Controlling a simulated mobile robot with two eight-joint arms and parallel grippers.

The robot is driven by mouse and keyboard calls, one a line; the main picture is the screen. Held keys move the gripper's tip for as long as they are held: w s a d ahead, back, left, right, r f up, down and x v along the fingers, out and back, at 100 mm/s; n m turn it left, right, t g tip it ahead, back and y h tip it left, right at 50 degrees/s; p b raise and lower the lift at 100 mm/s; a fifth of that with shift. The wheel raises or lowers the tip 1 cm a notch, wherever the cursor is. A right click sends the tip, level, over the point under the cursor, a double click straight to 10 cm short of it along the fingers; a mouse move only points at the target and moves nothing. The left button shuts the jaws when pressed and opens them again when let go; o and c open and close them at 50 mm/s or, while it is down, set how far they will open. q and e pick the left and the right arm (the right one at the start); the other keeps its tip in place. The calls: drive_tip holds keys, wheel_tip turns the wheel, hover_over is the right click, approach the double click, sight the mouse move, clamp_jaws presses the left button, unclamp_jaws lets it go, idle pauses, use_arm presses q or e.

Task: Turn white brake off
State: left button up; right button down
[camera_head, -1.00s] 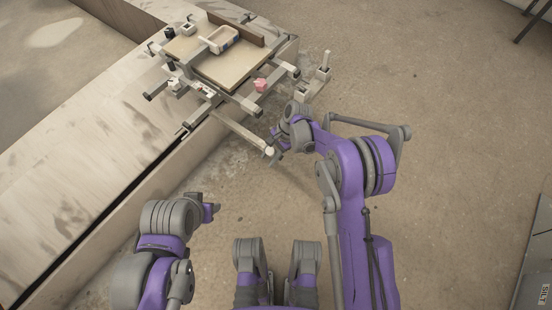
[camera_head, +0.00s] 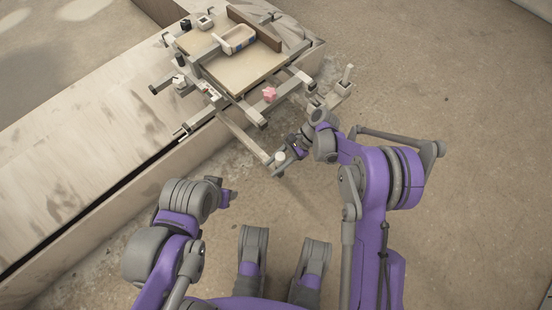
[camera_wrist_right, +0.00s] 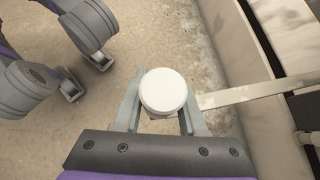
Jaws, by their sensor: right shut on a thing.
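A round white knob (camera_head: 279,157) sits at the free end of a pale bar (camera_head: 245,138) that sticks out from the carousel frame. The knob also shows in the right wrist view (camera_wrist_right: 163,92), between the two fingers. My right gripper (camera_head: 287,154) is shut on this knob. A small white fitting (camera_head: 180,83) sits on the left side of the frame, and a pink star-shaped knob (camera_head: 270,94) on its front right. I cannot tell surely which white part is the brake. My left gripper (camera_head: 226,197) is apart from everything, and its fingers are too unclear to judge.
A long pale wall (camera_head: 90,130) runs at left. The floor at right is clear.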

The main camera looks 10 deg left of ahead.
use_arm(q)
drive_tip(key=shift+w, duration=0.3)
use_arm(e)
drive_tip(key=shift+w, duration=0.1)
drive_tip(key=shift+c, duration=2.3)
unclamp_jaws()
drive_tip(key=shift+d, duration=0.1)
use_arm(q)
drive_tip(key=shift+p+v, duration=1.05)
drive_tip(key=shift+p, duration=0.05)
use_arm(e)
drive_tip(key=v, duration=1)
drive_tip(key=shift+w+d+r, duration=0.2)
drive_tip(key=shift+d, duration=0.05)
use_arm(q)
drive_tip(key=shift+w, duration=0.25)
